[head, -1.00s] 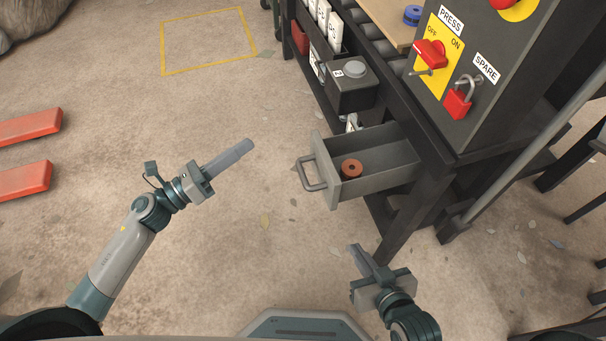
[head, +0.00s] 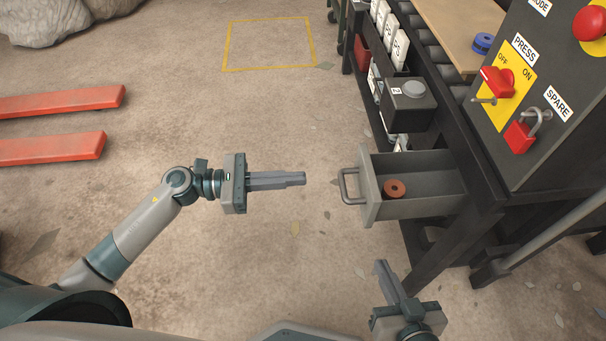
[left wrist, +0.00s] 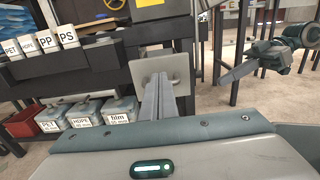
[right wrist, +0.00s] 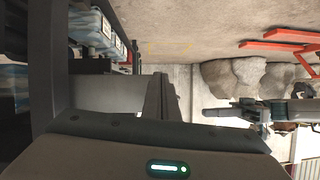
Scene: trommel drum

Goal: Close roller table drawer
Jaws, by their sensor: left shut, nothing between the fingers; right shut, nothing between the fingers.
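The grey roller table drawer (head: 430,206) stands pulled out from the dark table frame, with its bar handle (head: 348,186) facing left. A brown-red ring (head: 395,189) lies inside it. My left gripper (head: 304,179) is shut and empty, pointing right at the handle with a small gap in the head view. In the left wrist view, the drawer front (left wrist: 160,78) is straight beyond the fingers, which hide part of it. My right gripper (head: 380,264) is shut and empty, below the drawer and nearer to me. The drawer side (right wrist: 105,95) shows in the right wrist view.
The control cabinet (head: 545,100) with switch and padlock stands at the right. A dark button box (head: 408,105) juts out above the drawer. Table legs (head: 450,245) stand right of my right gripper. Red forks (head: 60,148) lie far left. Floor left of the drawer is clear.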

